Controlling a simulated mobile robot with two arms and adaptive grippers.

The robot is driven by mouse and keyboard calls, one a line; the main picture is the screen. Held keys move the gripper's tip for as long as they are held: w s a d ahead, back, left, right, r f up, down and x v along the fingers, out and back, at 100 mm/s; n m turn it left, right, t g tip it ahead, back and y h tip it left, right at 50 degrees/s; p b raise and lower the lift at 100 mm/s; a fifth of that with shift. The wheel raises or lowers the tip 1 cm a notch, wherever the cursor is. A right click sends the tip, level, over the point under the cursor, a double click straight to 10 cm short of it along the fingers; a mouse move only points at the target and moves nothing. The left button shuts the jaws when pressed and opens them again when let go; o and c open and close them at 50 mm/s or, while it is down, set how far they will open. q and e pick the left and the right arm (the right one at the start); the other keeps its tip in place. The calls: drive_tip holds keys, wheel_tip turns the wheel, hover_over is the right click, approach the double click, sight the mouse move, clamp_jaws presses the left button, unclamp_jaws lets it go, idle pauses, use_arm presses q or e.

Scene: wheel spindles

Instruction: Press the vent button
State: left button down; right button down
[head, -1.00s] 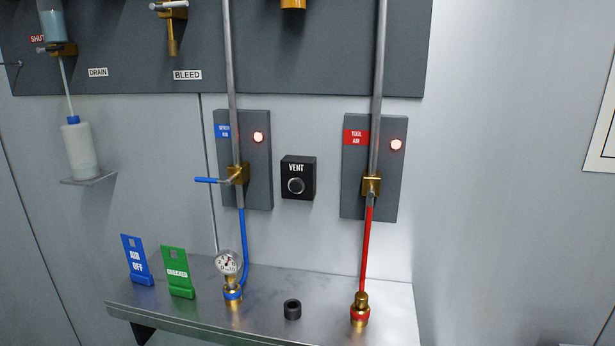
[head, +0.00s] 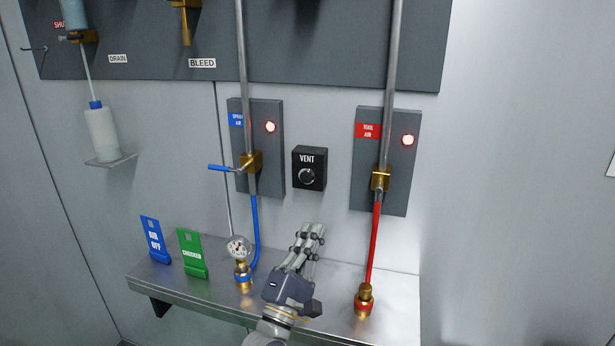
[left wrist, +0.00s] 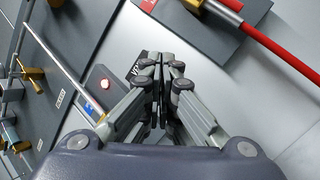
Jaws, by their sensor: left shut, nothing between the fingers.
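The vent button (head: 307,176) is a round dark button with a pale ring on a black box (head: 309,157) labelled VENT, fixed to the wall between two grey valve panels. My left gripper (head: 315,229) is shut and empty, in front of the wall and below the box in the head view, with a gap between them in the picture. In the left wrist view the shut fingers (left wrist: 161,62) cover most of the black box (left wrist: 136,68), and the button is hidden behind them. My right gripper is in neither view.
The spray air valve (head: 250,162) with its blue handle is left of the box; the tool air valve (head: 380,179) with a red hose is right. A steel shelf (head: 400,300) below holds a gauge (head: 239,248), blue tag (head: 154,240), green tag (head: 192,253) and red-banded fitting (head: 364,301).

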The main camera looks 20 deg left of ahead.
sight(306, 177)
use_arm(q)
drive_tip(key=a+r+n+t+y, duration=0.3)
drive_tip(key=a+r+n+y, duration=0.1)
drive_tip(key=n, duration=0.4)
drive_tip(key=shift+w+a+r+y, duration=0.2)
drive_tip(key=shift+w+r+y, duration=0.05)
drive_tip(key=shift+r+y, duration=0.7)
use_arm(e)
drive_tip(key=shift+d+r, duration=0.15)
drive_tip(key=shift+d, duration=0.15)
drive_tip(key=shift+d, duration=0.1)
